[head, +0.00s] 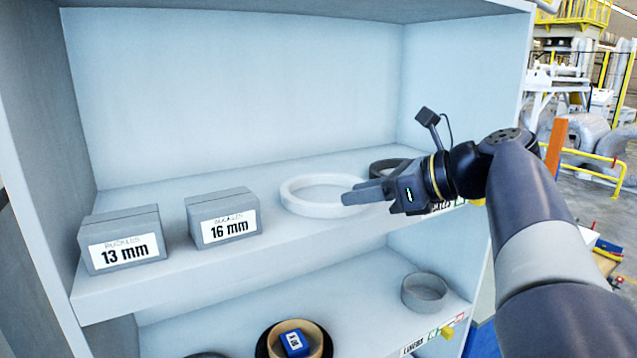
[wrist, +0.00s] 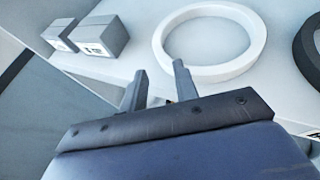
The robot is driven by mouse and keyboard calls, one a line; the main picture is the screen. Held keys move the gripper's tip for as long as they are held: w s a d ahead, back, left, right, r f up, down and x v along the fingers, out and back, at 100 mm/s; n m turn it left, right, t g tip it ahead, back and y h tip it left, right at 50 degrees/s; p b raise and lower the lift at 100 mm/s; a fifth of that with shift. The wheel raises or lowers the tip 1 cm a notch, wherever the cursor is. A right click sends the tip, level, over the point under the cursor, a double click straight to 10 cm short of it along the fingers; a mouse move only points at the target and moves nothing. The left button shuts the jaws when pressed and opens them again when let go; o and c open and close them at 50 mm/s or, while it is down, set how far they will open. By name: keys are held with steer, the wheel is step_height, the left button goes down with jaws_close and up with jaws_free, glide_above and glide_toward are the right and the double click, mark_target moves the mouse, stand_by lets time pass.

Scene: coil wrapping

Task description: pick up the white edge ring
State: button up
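The white edge ring (head: 300,208) lies flat on the upper shelf, between the 16 mm box and a dark ring. In the wrist view the white ring (wrist: 253,68) is just beyond my fingertips. My gripper (head: 356,196) reaches in from the right, its fingers over or beside the ring's near right side in the head view. In the wrist view my gripper (wrist: 160,70) has its two fingers apart with nothing held between them. The right fingertip is close to the ring's near left rim; I cannot tell whether it touches.
Grey boxes marked 13 mm (head: 122,240) and 16 mm (head: 222,217) stand left of the ring. The dark ring (head: 385,167) lies behind my gripper. The shelf's front edge (head: 180,285) is close. The lower shelf holds a grey ring (head: 424,292) and a tan ring (head: 320,340).

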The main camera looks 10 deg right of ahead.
mark_target(305, 208)
steer(key=x, duration=0.4)
steer(key=shift+a, duration=0.25)
steer(key=shift+p+x, duration=0.8)
steer(key=shift+x, duration=2.2)
steer(key=shift+w+d, duration=0.15)
jaws_close()
